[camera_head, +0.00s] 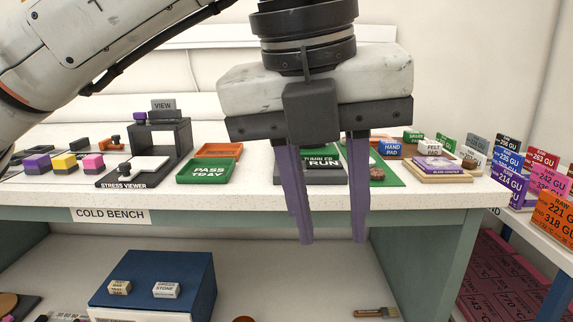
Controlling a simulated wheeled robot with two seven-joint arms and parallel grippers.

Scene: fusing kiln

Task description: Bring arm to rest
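My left gripper (331,240) hangs in the middle of the head view, pointing down, in front of the cold bench (240,205). Its two purple fingers are apart, with nothing between them. The fingertips reach below the level of the bench's front edge and cover part of the bench top behind. My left arm comes in from the upper left. My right gripper is not in the view.
The bench top holds a stress viewer (120,180), a green tray (207,172), an orange tray (219,150) and several small blocks. A blue box (150,269) stands on the shelf below. Labelled cards (551,222) stand at the right.

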